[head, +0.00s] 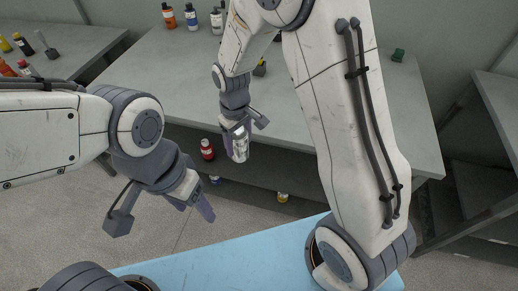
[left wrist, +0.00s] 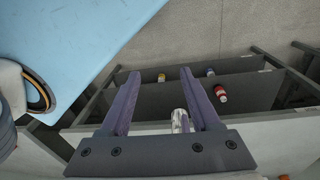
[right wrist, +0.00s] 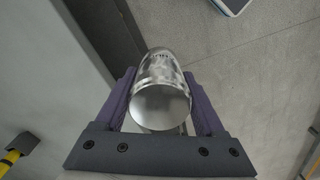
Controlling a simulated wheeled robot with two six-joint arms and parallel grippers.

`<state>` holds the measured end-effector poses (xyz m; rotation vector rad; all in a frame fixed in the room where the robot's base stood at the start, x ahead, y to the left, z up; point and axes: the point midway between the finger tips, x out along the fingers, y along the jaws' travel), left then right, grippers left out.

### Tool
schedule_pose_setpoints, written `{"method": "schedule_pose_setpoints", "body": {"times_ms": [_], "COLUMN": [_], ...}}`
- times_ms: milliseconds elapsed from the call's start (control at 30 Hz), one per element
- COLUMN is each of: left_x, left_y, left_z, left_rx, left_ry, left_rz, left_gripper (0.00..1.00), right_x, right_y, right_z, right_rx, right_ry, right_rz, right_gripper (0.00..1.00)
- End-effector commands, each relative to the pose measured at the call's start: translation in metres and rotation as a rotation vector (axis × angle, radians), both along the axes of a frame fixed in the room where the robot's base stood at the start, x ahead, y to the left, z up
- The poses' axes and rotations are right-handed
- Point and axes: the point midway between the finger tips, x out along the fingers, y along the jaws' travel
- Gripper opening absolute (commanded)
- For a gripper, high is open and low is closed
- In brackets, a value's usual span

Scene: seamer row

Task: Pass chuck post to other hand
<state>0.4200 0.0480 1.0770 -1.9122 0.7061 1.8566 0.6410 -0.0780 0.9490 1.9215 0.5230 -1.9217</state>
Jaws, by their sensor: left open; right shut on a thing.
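The chuck post (head: 240,150) is a shiny silver cylinder. My right gripper (head: 237,133) is shut on it, with its purple fingers on either side, and holds it in the air in front of the table. In the right wrist view the post (right wrist: 160,105) shows its flat round end towards the camera. My left gripper (head: 198,206) is open and empty, lower and to the left of the post. In the left wrist view its two fingers (left wrist: 160,75) are spread apart, and part of the post (left wrist: 180,121) shows beside the right finger, partly hidden by the gripper.
A grey table (head: 170,75) with a lower shelf stands ahead. Several bottles stand along its back, and a green object (head: 398,55) lies at its right. A red bottle (head: 207,149) is on the shelf below. Another table (head: 75,50) holding bottles stands at the left.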

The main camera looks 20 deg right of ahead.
Motion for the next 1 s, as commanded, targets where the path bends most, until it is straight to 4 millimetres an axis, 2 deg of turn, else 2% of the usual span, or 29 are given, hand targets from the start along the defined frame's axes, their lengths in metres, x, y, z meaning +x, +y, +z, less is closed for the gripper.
{"method": "schedule_pose_setpoints", "body": {"times_ms": [33, 133, 167, 233, 267, 367, 467, 700, 900, 1000], "left_x": [0.000, 0.000, 0.000, 0.001, 0.003, 0.017, 0.045, 0.132, 0.181, 0.195], "left_y": [0.000, 0.000, 0.000, 0.000, 0.000, -0.001, -0.003, -0.005, -0.014, -0.021], "left_z": [0.000, 0.000, 0.000, -0.001, -0.001, -0.008, -0.021, -0.067, -0.106, -0.125], "left_rx": [0.000, 0.000, 0.000, 0.001, 0.001, 0.004, 0.009, -0.008, -0.088, -0.157], "left_ry": [0.000, 0.000, 0.000, -0.002, -0.006, -0.039, -0.104, -0.321, -0.471, -0.535], "left_rz": [0.000, 0.000, 0.000, 0.000, 0.000, -0.007, -0.027, -0.164, -0.311, -0.381], "left_gripper": [0.63, 0.63, 0.67, 0.94, 1.00, 1.00, 1.00, 1.00, 1.00, 1.00], "right_x": [0.002, 0.006, 0.006, 0.007, 0.007, 0.007, 0.007, 0.008, 0.008, 0.008], "right_y": [0.009, 0.020, 0.022, 0.025, 0.026, 0.028, 0.028, 0.027, 0.027, 0.027], "right_z": [0.006, 0.014, 0.015, 0.018, 0.018, 0.020, 0.019, 0.019, 0.019, 0.019], "right_rx": [0.001, 0.001, 0.001, -0.001, -0.001, -0.001, -0.001, -0.001, -0.001, -0.001], "right_ry": [-0.003, -0.001, -0.001, 0.001, 0.001, 0.001, 0.001, 0.001, 0.001, 0.001], "right_rz": [0.039, 0.093, 0.105, 0.123, 0.128, 0.135, 0.135, 0.133, 0.132, 0.132], "right_gripper": [0.09, 0.09, 0.09, 0.09, 0.09, 0.09, 0.09, 0.09, 0.09, 0.09]}}
